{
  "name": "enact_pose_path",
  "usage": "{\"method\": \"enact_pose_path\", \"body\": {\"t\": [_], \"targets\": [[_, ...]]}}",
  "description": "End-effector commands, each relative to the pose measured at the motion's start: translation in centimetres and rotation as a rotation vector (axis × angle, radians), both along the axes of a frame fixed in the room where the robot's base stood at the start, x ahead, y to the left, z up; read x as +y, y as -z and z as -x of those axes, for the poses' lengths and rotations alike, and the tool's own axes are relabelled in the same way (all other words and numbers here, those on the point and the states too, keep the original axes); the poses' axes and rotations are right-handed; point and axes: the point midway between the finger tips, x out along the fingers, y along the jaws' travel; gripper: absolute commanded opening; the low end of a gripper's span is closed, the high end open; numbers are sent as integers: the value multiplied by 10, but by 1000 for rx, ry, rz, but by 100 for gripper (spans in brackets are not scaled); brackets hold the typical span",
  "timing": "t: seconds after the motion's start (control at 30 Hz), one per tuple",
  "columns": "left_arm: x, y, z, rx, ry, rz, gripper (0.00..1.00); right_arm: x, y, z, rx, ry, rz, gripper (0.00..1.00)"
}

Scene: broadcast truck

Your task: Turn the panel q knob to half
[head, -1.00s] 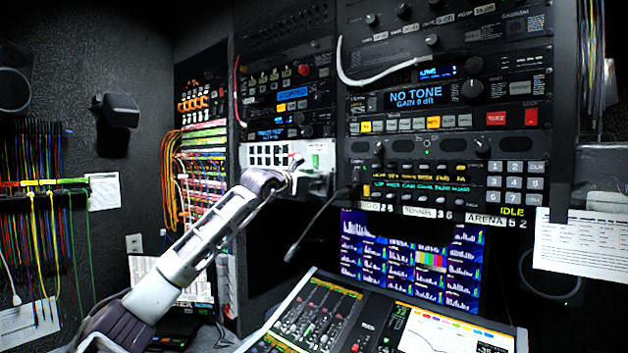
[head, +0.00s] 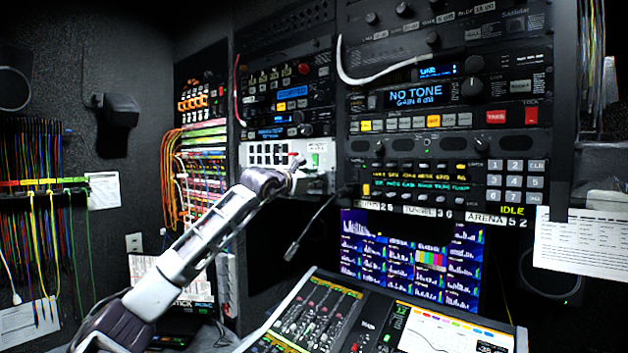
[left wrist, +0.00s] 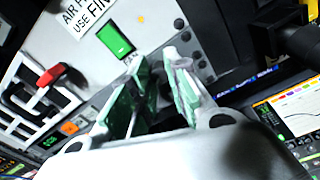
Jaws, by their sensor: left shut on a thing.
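My left gripper (head: 293,166) reaches the white panel (head: 262,150) in the middle of the rack. In the left wrist view, its green-padded fingers (left wrist: 158,88) are shut on the panel q knob at the panel's face, below a lit green switch. The fingers and pads hide most of the knob, so its pointer and setting cannot be read. The white panel also shows in the left wrist view (left wrist: 100,70), with a red lever (left wrist: 54,75) at left. My right gripper is out of view.
A gooseneck microphone (head: 312,228) hangs just right of my left arm. Below are a mixing console (head: 318,312) and a screen (head: 410,258). Rack units with knobs and buttons rise above and to the right. Coloured cables (head: 172,180) hang left of the panel.

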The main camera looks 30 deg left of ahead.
Motion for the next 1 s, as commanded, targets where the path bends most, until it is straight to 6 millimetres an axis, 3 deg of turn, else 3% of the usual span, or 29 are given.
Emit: {"method": "enact_pose_path", "body": {"t": [1.0], "targets": [[1,1,0,-57,1,-776,0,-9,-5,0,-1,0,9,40]]}}
